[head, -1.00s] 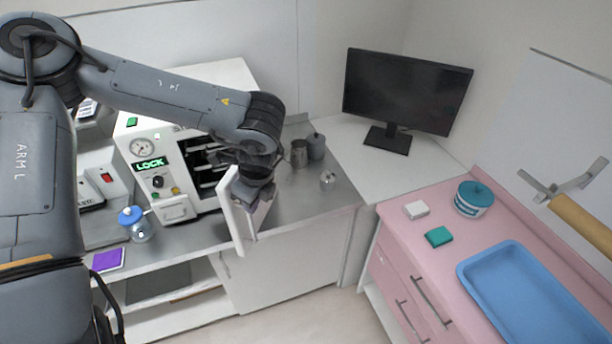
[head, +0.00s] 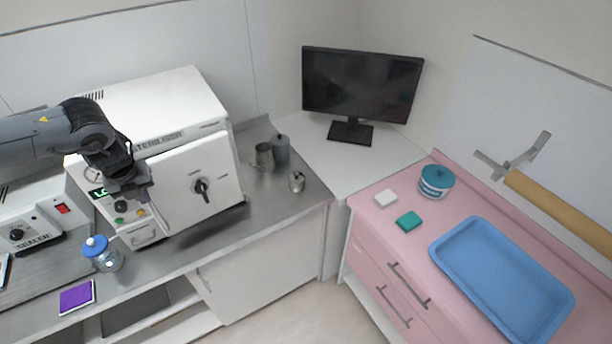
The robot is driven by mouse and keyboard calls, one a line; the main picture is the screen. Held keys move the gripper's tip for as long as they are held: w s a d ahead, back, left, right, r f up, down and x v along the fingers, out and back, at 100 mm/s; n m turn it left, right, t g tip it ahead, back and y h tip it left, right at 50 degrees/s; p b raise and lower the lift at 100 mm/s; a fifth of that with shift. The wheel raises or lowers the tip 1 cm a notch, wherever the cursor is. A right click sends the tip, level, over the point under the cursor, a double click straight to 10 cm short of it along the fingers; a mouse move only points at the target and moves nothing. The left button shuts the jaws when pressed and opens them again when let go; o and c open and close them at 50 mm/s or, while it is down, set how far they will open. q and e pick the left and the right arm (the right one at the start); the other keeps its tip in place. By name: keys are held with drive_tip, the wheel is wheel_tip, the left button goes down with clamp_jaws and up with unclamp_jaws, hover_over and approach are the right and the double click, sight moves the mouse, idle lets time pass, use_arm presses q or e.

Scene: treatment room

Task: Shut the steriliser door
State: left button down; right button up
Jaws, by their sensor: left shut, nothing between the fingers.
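The steriliser (head: 165,105) is a white box on the steel counter at the left. Its door (head: 190,185) lies flat against the front, with a black knob handle (head: 202,189) in its middle; the chamber is covered. My left gripper (head: 138,200) is shut and empty, in front of the steriliser's control panel (head: 122,218) at the left of the door. It hides part of the panel and of the lit green display (head: 97,193). I cannot tell whether it touches the panel. My right gripper is not in view.
A blue-lidded jar (head: 103,254) and a purple pad (head: 77,297) are at the counter's front left. Metal pots (head: 264,157) stand right of the steriliser. A monitor (head: 362,85) is behind. A blue tray (head: 502,280) lies on the pink cabinet.

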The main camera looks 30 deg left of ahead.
use_arm(q)
drive_tip(key=a, duration=0.2)
drive_tip(key=shift+w+a+f, duration=0.1)
drive_tip(key=shift+w+a, duration=0.2)
drive_tip(key=shift+a, duration=0.05)
idle(0.4)
